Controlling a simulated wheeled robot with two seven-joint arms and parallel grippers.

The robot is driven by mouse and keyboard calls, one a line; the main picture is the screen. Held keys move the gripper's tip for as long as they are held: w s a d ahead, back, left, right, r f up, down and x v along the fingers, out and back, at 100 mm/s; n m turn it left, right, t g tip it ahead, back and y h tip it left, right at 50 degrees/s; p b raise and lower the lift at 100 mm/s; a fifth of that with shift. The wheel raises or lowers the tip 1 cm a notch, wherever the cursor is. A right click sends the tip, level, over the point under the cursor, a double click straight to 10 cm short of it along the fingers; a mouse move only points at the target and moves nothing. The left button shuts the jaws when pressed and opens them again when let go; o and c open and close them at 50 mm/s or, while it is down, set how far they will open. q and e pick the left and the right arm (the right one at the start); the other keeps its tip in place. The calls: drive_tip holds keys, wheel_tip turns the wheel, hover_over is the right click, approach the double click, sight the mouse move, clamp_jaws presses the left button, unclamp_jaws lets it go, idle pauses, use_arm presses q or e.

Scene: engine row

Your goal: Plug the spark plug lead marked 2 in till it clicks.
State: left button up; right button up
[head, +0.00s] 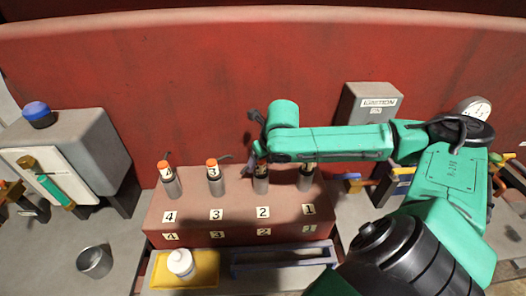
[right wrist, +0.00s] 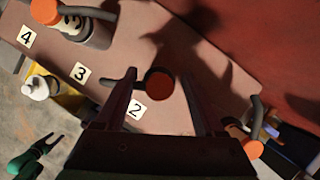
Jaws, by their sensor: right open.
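The lead marked 2 shows its orange cap (right wrist: 159,84) from above in the right wrist view, with a dark cable stub to its left. It stands beside the number 2 label (right wrist: 135,110). In the head view its grey lower part (head: 261,184) stands on the red block (head: 190,209), and my arm hides most of its top. My right gripper (right wrist: 163,80) is open, one finger on each side of the cap, with visible gaps. It also shows over position 2 in the head view (head: 257,146). I cannot tell how deep the lead sits.
Lead 3 (head: 213,173) and lead 4 (head: 166,175) stand upright to the left. Lead 1 (head: 306,181) stands close on the right, under my forearm. A white bottle (head: 180,263) on a yellow tray (head: 205,276) and a metal cup (head: 95,262) are in front.

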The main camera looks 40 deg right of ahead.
drive_tip(key=v, duration=1.4)
drive_tip(key=shift+r, duration=0.1)
drive_tip(key=shift+s+a, duration=0.1)
